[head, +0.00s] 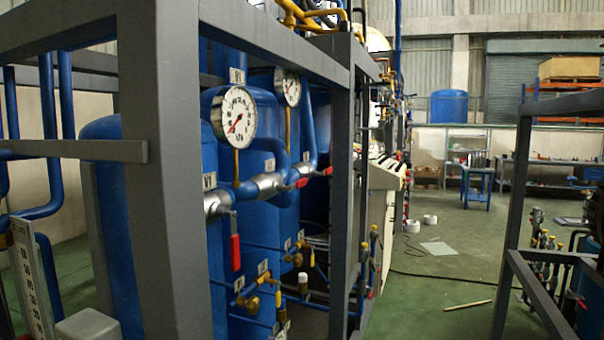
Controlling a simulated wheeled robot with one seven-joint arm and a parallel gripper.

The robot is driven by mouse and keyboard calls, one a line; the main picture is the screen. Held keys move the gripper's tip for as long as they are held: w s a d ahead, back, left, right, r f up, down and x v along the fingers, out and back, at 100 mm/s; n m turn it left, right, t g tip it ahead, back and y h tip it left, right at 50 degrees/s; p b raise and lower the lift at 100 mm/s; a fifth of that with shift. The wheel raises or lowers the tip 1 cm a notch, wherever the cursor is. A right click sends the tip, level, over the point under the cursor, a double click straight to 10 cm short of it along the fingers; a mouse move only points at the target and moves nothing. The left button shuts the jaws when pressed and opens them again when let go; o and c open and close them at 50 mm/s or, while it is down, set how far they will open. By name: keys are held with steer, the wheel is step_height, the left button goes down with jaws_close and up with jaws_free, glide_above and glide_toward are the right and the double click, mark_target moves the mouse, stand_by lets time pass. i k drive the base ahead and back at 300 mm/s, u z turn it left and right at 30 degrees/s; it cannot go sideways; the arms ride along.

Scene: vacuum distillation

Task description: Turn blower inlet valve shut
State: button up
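Several valves show on blue pipes inside a grey steel frame. The nearest is a silver ball valve (218,203) with its red lever (235,252) hanging straight down, across the pipe. Behind it, a second silver valve (268,185) has a red handle (300,184) pointing right, and another red handle (325,172) shows farther right. Small brass valves (250,303) sit lower on thin blue pipes. I cannot read a label that tells which is the blower inlet valve. My gripper is not in view.
A grey frame post (178,170) stands close at left; another post (342,200) stands right of the valves. Two dial gauges (234,114) rise above the pipes. Blue tanks (262,225) stand behind. Green floor (445,240) is mostly open, with a cable and rod. Another grey frame (540,290) stands right.

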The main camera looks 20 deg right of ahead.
mark_target(330, 170)
steer(key=u, duration=0.15)
steer(key=k, duration=0.4)
steer(key=z, duration=1.2)
steer(key=i, duration=1.75)
steer(key=u, duration=0.75)
